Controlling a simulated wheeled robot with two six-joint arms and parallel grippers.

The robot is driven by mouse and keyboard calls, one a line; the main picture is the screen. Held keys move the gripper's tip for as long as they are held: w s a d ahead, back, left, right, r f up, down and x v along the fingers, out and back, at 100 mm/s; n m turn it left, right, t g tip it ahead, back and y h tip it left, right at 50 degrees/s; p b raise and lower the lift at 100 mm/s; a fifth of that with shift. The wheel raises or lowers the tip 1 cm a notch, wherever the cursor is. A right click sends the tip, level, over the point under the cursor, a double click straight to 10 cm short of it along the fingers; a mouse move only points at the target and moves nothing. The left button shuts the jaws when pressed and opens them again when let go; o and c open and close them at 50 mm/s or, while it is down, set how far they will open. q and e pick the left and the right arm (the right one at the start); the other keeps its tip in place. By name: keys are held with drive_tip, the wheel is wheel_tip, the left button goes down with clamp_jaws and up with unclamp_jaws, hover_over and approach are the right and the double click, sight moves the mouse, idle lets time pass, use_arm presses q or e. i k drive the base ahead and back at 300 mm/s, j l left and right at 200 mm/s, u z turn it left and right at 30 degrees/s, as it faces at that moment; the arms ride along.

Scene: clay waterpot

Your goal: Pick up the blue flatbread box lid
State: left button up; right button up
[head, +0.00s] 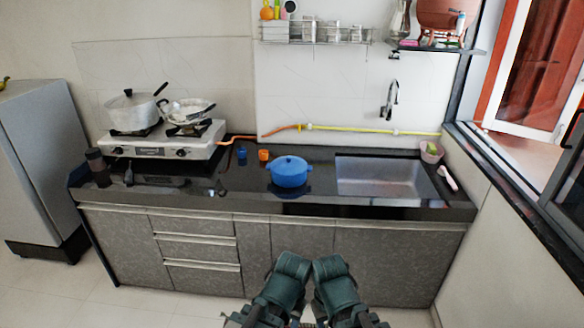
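The blue flatbread box (289,174) stands upright on the black counter, between the stove and the sink. Its blue lid (289,162) sits on top, with a small knob in the middle. My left gripper (292,264) and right gripper (330,267) show as dark green blocky shapes side by side at the bottom centre. Both are in front of the cabinets, lower than the counter and apart from the box. Their fingers cannot be made out. I see nothing held.
A stove (165,140) with a pot (131,110) and a pan (187,108) stands at the left. A small orange cup (263,155) and blue cup (241,153) stand left of the box. The sink (378,177) lies to its right. The counter in front of the box is clear.

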sight(283, 165)
drive_tip(key=z, duration=0.3)
drive_tip(key=i, duration=1.9)
drive_tip(key=u, duration=0.35)
drive_tip(key=i+l, duration=0.05)
